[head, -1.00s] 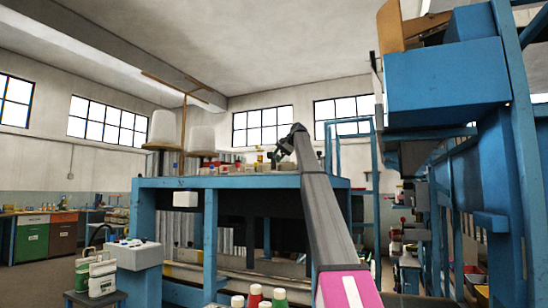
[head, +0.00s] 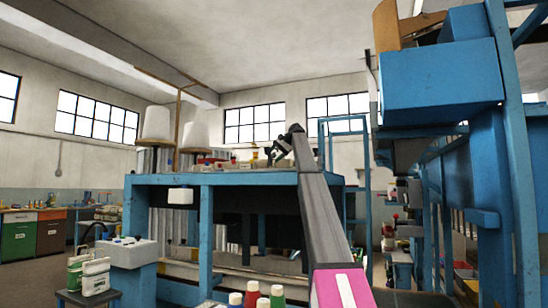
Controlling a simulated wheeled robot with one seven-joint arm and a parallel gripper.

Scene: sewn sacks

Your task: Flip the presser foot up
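I cannot make out a presser foot in the head view. My gripper (head: 277,153) is small and dark at the end of my raised arm. It appears in front of the top of a blue workbench (head: 160,181), close to small items there. Its fingers are too small to tell open from shut, and I see nothing clearly held. A large blue machine frame with a box-shaped housing (head: 440,85) stands at the right. No sewing head or foot shows clearly on it.
White thread cones (head: 157,124) stand at the back left of the workbench. Bottles (head: 277,296) stand low in front, beside my arm. White-and-green jugs (head: 96,277) and a pale control box (head: 131,254) are at lower left. Open floor lies at far left.

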